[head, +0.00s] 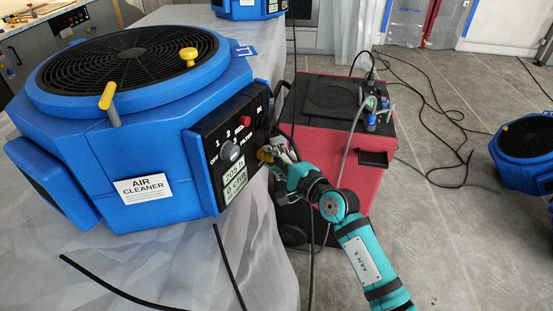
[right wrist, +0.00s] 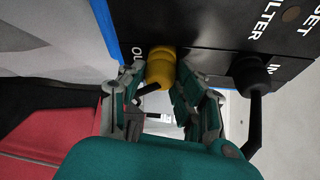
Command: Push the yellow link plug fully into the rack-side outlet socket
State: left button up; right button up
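The yellow link plug (head: 265,154) is at the lower right of the black control panel on the blue air cleaner (head: 150,150). In the right wrist view the yellow plug (right wrist: 160,67) stands at the panel beside a partly hidden label starting "OU". How deep it sits is hidden. My right gripper (head: 278,152) is at the panel, its fingertips on both sides of the plug in the wrist view (right wrist: 160,80). The right finger looks close against it; whether both fingers touch is unclear. A short black cable shows below the plug. My left gripper is out of view.
A black plug (right wrist: 252,75) with a cable sits at the neighbouring "IN" label. A red and black cart (head: 330,120) stands behind my right arm. Black cables (head: 440,110) lie on the floor. Another blue unit (head: 525,150) is at the far right.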

jog(key=o, duration=0.5)
jog(key=shift+c, duration=0.2)
jog(key=v, duration=1.2)
jog(key=shift+d+f, duration=0.1)
